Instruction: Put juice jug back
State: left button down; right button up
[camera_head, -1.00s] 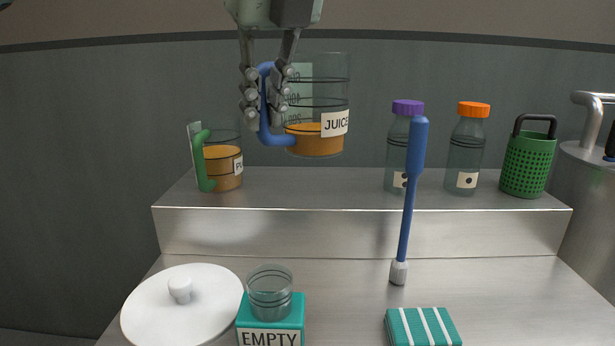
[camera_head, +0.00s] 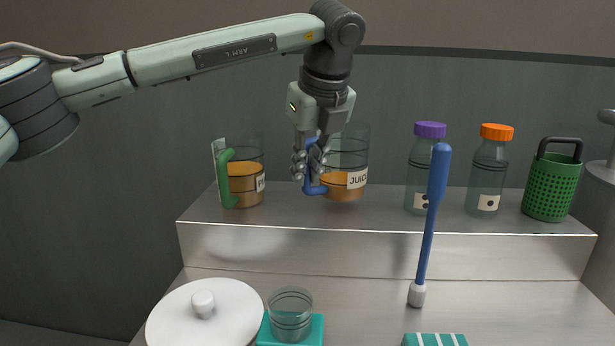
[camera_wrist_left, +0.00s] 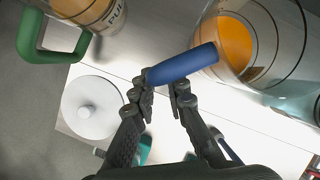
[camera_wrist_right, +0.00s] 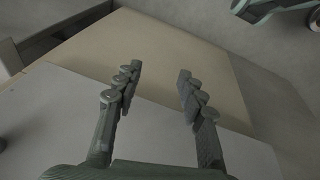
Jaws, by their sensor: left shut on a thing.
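The juice jug (camera_head: 346,160) is clear with orange liquid low inside, a JUICE label and a blue handle (camera_head: 314,188). My left gripper (camera_head: 311,172) is shut on the blue handle, and the jug is upright over the raised metal shelf (camera_head: 300,208). I cannot tell whether its base touches the shelf. In the left wrist view the fingers (camera_wrist_left: 161,92) close around the blue handle (camera_wrist_left: 184,64), with the jug (camera_wrist_left: 240,45) at the right. My right gripper (camera_wrist_right: 154,88) is open and empty in the right wrist view.
A green-handled jug (camera_head: 245,184) stands left on the shelf. Purple-capped (camera_head: 424,165) and orange-capped (camera_head: 488,170) bottles and a green basket (camera_head: 552,188) stand right. A blue stick (camera_head: 431,225) stands upright in front. A white lid (camera_head: 205,318) and small glass (camera_head: 290,315) are on the lower level.

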pick_arm(q)
jog(key=shift+f, duration=0.95)
pick_arm(e)
jog(key=shift+f, duration=0.4)
pick_arm(q)
jog(key=shift+f, duration=0.1)
jog(key=c, duration=1.5)
grip_release()
jog(key=shift+c, duration=0.2)
pick_arm(e)
jog(key=shift+w+a+r, duration=0.1)
jog(key=shift+w+r, duration=0.05)
jog(key=shift+r, duration=0.25)
jog(key=shift+s, duration=0.2)
pick_arm(q)
jog(key=shift+r, duration=0.25)
jog(key=v, duration=0.3)
jog(key=shift+d, duration=0.1)
jog(key=v, duration=0.8)
jog(key=shift+s+r+b, duration=0.2)
jog(key=shift+r+b, duration=0.1)
jog(key=shift+b, duration=0.1)
pick_arm(e)
jog(key=shift+w+d+r, duration=0.1)
jog(key=shift+w+r, duration=0.05)
jog(key=shift+r, duration=0.25)
jog(key=shift+w+d+r, duration=0.1)
jog(key=shift+r, duration=0.3)
